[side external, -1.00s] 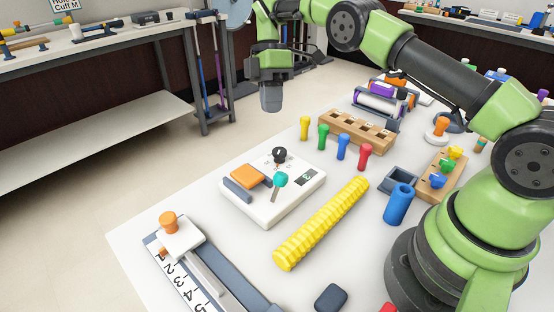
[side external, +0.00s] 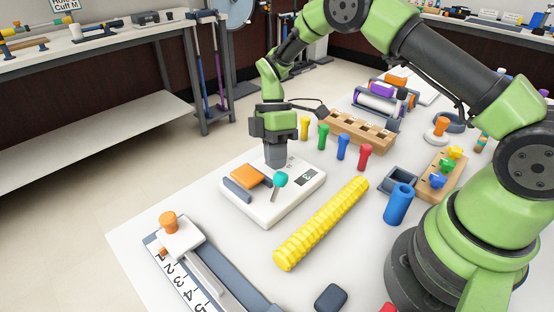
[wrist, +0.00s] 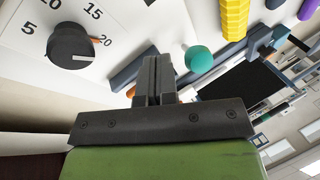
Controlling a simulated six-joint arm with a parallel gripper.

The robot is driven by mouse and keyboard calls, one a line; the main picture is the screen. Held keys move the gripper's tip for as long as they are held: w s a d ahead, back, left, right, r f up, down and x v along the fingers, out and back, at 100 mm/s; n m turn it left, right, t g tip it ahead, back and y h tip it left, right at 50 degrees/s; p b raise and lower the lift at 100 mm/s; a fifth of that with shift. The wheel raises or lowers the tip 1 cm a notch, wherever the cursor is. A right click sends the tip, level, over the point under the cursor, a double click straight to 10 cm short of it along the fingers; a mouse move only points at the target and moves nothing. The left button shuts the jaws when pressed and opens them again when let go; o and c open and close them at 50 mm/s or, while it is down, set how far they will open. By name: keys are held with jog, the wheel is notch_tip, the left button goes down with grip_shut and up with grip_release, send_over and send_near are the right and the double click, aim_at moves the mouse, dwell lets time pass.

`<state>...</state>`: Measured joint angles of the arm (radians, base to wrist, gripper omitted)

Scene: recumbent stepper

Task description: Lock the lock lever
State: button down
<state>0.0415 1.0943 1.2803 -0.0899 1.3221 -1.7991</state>
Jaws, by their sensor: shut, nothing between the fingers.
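A white box (side external: 294,198) on the table carries a short lever with a teal knob (side external: 281,180), most likely the lock lever. The teal knob also shows in the wrist view (wrist: 198,59), right of my fingers. My gripper (side external: 275,162) is shut and empty, pointing down low over the back of the box, just behind the teal knob in the side view. In the wrist view my shut fingers (wrist: 153,70) lie between the teal knob and a black dial (wrist: 70,46) with an orange pointer. They look apart from both.
Several coloured pegs, including a green one (side external: 323,135), stand behind. A slide with a scale (side external: 184,281) is at front left.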

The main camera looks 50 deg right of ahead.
jog(key=shift+s+a+r, duration=0.1)
jog(key=shift+s+a, duration=0.3)
jog(key=shift+s, duration=0.15)
jog(key=shift+a+r+h, duration=0.35)
jog(key=shift+a+h, duration=0.3)
jog(key=shift+h, duration=0.35)
jog(key=shift+a+r+h, duration=0.15)
jog(key=shift+a+h, duration=0.1)
jog(key=shift+h, duration=0.15)
jog(key=a+h, duration=0.1)
jog(key=a+m+h, duration=0.1)
jog(key=h, duration=0.1)
jog(key=shift+r, duration=0.2)
jog(key=a+h, duration=0.1)
jog(key=h, duration=0.1)
jog(key=shift+a+h, duration=0.3)
jog(key=shift+a, duration=0.1)
jog(key=shift+a+f, duration=0.15)
jog(key=shift+a, duration=0.35)
